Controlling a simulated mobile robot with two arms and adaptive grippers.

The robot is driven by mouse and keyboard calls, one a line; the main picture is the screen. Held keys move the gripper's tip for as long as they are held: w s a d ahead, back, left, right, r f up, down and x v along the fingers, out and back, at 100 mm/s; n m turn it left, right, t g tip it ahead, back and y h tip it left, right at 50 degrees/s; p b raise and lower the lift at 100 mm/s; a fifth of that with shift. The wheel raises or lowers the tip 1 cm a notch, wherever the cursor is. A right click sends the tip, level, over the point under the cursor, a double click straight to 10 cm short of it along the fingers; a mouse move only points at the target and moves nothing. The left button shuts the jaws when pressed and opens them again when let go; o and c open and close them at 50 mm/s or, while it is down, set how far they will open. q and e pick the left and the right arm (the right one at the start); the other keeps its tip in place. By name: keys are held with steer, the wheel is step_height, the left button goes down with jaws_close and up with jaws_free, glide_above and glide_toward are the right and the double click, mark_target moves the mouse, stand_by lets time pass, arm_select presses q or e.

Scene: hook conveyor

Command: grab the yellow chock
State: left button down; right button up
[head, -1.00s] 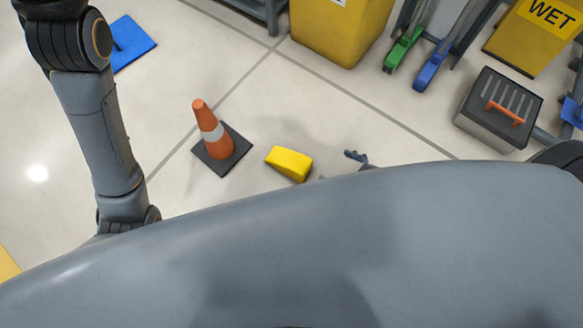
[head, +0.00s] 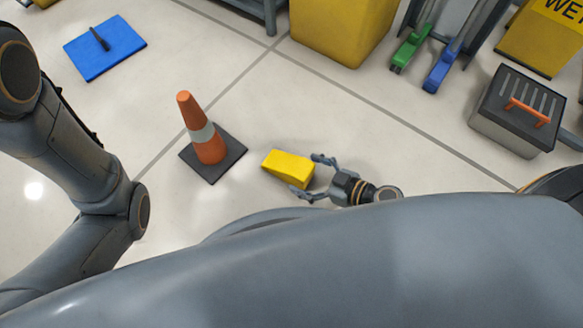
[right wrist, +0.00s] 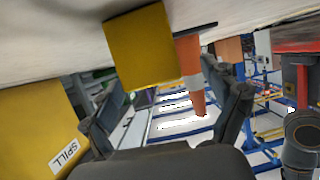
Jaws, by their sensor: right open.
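The yellow chock (head: 286,168) lies on the pale floor just right of the traffic cone. My right gripper (head: 308,175) is low beside it, coming from the right. Its two fingers are spread, with the tips around the chock's right end; I cannot tell whether they touch it. In the right wrist view the chock (right wrist: 141,47) shows as a yellow block ahead, between the open fingers (right wrist: 165,120). Part of my left arm shows at the left of the head view, but its gripper is not in view.
The orange and white cone (head: 208,145) stands on its dark base close left of the chock. A blue mat (head: 125,50) lies farther back left. A yellow bin (head: 340,30), green and blue tools (head: 438,72) and a grey toolbox (head: 515,110) stand behind and right. Floor between is clear.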

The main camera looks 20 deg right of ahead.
mark_target(291, 164)
steer(key=x, duration=0.5)
steer(key=shift+w, duration=0.45)
steer(key=shift+c, duration=0.4)
steer(key=c, duration=1.4)
